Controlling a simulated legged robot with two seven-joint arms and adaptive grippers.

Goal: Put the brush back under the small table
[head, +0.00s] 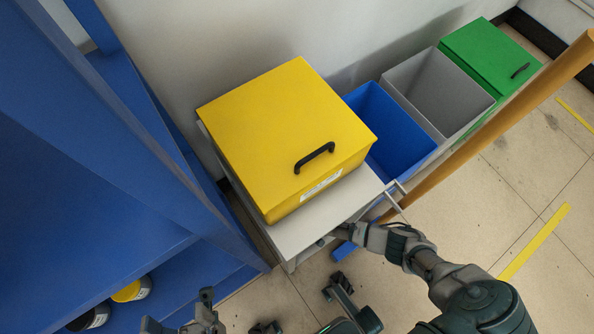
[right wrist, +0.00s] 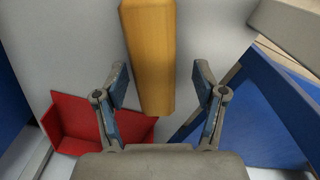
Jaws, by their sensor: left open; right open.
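A long wooden bar (head: 490,125), which may be the brush's handle, slants from the upper right of the head view down to the small table's right side. A wooden bar (right wrist: 150,60) also shows in the right wrist view, its end between the open fingers of my right gripper (right wrist: 160,85); contact is not clear. No bristles can be made out. The small table (head: 300,237) is pale and stands under a yellow box. My right gripper (head: 342,234) is at its front edge, partly hidden. My left gripper (head: 178,308) is open and empty at the bottom left.
The yellow box (head: 280,120) has a black handle. Blue (head: 385,125), grey (head: 440,85) and green (head: 490,60) bins stand in a row beyond it. A blue shelf (head: 110,190) fills the left. A red object (right wrist: 90,125) shows low in the wrist view.

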